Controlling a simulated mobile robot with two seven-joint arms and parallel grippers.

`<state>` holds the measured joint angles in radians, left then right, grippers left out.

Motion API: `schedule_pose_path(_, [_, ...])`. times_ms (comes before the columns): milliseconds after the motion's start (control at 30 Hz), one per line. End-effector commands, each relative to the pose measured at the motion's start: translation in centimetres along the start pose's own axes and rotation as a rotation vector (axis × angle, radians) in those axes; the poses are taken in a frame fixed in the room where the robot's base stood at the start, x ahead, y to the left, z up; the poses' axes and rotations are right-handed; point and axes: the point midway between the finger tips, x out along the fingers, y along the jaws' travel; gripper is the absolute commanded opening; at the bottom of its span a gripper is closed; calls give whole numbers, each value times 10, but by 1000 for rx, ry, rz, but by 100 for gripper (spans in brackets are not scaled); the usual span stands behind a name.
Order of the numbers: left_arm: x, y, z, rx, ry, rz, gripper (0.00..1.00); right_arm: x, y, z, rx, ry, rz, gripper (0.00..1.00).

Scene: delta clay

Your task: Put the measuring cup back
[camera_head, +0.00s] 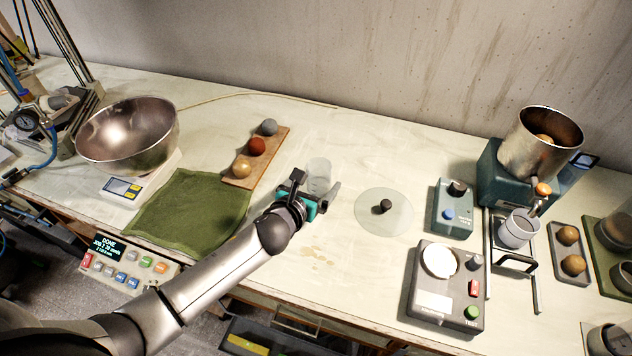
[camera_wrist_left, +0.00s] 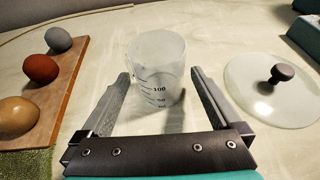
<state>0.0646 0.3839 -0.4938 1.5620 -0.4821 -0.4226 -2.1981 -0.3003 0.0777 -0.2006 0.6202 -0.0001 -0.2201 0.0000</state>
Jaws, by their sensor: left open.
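The measuring cup (camera_head: 319,174) is a clear, frosted cup with dark graduation marks. It stands upright on the pale bench top. In the left wrist view the measuring cup (camera_wrist_left: 156,72) sits just beyond and partly between the tips of my left gripper (camera_wrist_left: 160,82). In the head view my left gripper (camera_head: 316,188) reaches the near side of the cup, low over the bench. Its fingers are open, one on each side, with visible gaps to the cup. My right gripper is in neither view.
A wooden board (camera_head: 246,180) with three balls lies left of the cup. A clear round lid (camera_head: 372,222) with a dark knob lies to the right. A green cloth (camera_head: 185,212), steel bowl (camera_head: 130,140) and scale (camera_head: 122,189) are further left; machines (camera_head: 446,303) stand right.

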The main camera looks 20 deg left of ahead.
Motion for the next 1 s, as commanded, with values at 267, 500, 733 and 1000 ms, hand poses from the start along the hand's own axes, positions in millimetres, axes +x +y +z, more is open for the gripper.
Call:
schedule_pose_path(267, [-9, 0, 3, 2, 2, 0, 98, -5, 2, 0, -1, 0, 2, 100])
schedule_pose_path(500, [-48, 0, 3, 2, 2, 0, 98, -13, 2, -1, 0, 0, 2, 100])
schedule_pose_path(733, [-89, 0, 3, 1, 2, 0, 98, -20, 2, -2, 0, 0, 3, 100])
schedule_pose_path(1000, [-117, 0, 3, 0, 0, 1, 98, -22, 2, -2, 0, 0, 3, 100])
